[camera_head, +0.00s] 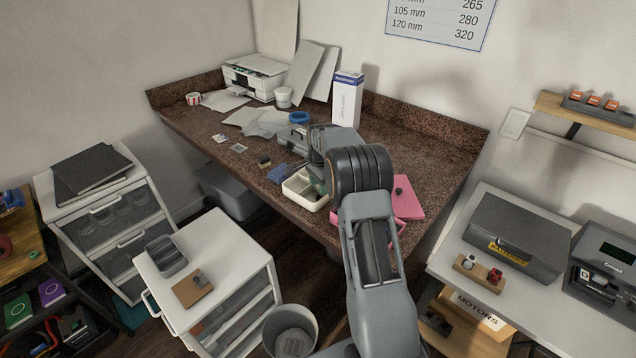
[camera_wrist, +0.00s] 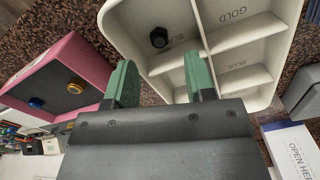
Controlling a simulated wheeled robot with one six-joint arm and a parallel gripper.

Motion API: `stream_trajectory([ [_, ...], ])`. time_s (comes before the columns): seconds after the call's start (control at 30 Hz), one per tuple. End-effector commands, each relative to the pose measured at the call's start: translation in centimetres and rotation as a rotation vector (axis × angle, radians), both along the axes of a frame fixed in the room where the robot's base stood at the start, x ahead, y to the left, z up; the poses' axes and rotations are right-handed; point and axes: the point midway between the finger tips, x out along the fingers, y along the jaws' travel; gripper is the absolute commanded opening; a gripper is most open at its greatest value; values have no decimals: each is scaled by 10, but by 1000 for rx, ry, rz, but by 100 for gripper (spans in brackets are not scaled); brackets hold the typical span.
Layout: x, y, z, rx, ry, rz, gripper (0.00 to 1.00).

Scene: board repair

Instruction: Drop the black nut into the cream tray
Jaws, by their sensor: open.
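The cream tray (camera_wrist: 290,55) has several compartments and fills the upper right of the wrist view. It also shows in the head view (camera_head: 290,191) near the front edge of the workbench, partly behind my arm. The black nut (camera_wrist: 159,38) lies on the floor of the tray's large left compartment, beside a partly hidden label starting "BL". Another compartment is labelled "GOLD". My gripper (camera_wrist: 161,82) is open, its two green fingertips apart with nothing between them. It is over the tray's edge, and the nut is beyond the fingertips, apart from them.
A pink bin (camera_wrist: 62,75) with a blue and a yellow nut stands beside the tray. A white box (camera_wrist: 292,150) is at lower right. In the head view, a printer (camera_head: 253,77), papers and a tall box (camera_head: 347,100) stand at the back of the workbench.

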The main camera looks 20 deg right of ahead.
Motion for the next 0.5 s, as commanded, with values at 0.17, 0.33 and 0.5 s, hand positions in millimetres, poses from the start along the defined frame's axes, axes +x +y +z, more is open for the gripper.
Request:
stream_trajectory([
  [0.17,1,0,5,-1,-2,0,50],
  [0.33,1,0,28,-1,-4,0,50],
  [0.5,1,0,65,-1,-5,0,50],
])
